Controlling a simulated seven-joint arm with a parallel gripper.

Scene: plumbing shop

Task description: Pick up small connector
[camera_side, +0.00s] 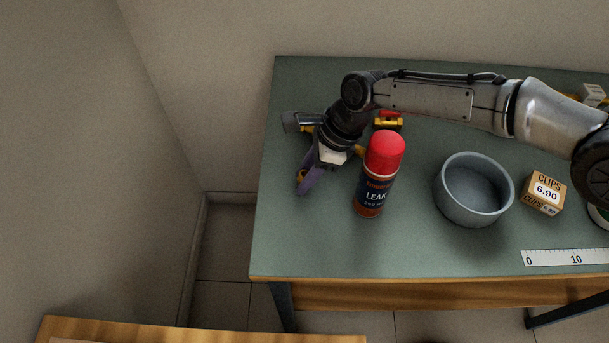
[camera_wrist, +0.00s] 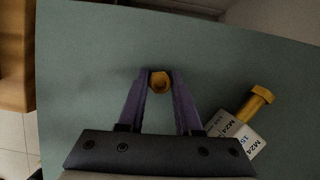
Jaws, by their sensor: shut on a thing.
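The small connector (camera_wrist: 160,82), a brass-coloured piece with a hexagonal outline and a dark round hole, sits between my fingertips in the wrist view. My gripper (camera_wrist: 160,78) has two purple fingers, shut on it from both sides. In the side view my gripper (camera_side: 303,187) points down at the left part of the green table, and a bit of the brass connector (camera_side: 301,175) shows at the fingertips. The fingers hide most of it there. I cannot tell whether it touches the table.
A red-capped leak spray can (camera_side: 383,158) stands close right of my gripper. A grey bowl (camera_side: 474,189) and a clips box (camera_side: 544,193) are farther right. In the wrist view, a brass bolt (camera_wrist: 258,103) and a white M24 box (camera_wrist: 236,135) lie right of the fingers.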

